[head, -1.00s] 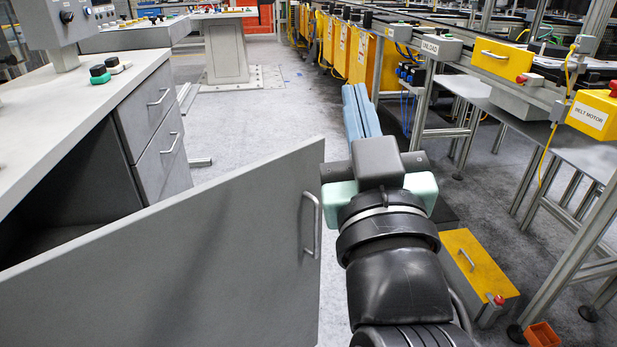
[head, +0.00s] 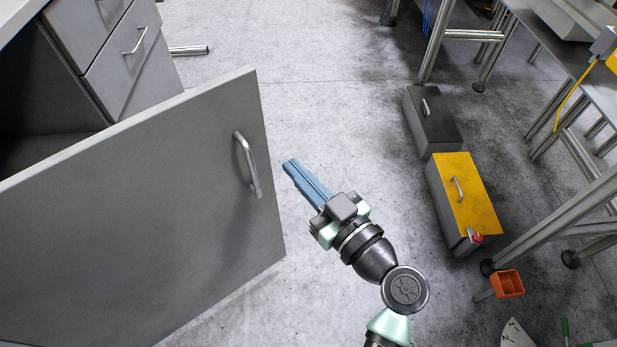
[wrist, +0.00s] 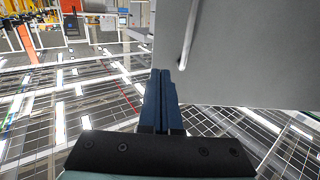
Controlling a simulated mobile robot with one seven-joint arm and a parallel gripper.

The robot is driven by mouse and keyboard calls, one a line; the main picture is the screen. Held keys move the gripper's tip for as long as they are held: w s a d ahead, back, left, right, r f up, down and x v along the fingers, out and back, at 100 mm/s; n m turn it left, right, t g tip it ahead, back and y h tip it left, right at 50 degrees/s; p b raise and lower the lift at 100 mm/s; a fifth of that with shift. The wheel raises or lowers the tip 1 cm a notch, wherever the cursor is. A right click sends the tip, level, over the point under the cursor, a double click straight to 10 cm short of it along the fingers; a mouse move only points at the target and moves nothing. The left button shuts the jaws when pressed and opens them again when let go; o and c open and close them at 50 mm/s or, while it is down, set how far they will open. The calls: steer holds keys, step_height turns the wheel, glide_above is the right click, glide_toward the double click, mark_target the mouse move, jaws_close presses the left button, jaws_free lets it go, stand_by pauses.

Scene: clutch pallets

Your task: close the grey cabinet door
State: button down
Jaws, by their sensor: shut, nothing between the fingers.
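The grey cabinet door (head: 150,205) stands wide open at the left of the head view, with a metal handle (head: 247,163) near its free edge. The open cabinet (head: 72,75) shows behind it, its inside dark. My gripper (head: 289,164) is shut and empty, with its blue fingers just to the right of the door's free edge and apart from the handle in the head view. In the wrist view the door (wrist: 235,60) fills the upper right, and the shut fingers (wrist: 161,75) overlap its left part. I cannot tell whether they touch it.
Drawers (head: 125,50) sit in the cabinet beyond the door. A black box (head: 432,120), a yellow-topped box (head: 466,195) and an orange bin (head: 508,284) stand on the floor at right, near metal frame legs. The floor between is clear.

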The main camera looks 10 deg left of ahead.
mark_target(259, 128)
steer(key=x, duration=0.9)
steer(key=shift+w+b, duration=0.1)
steer(key=shift+b, duration=0.2)
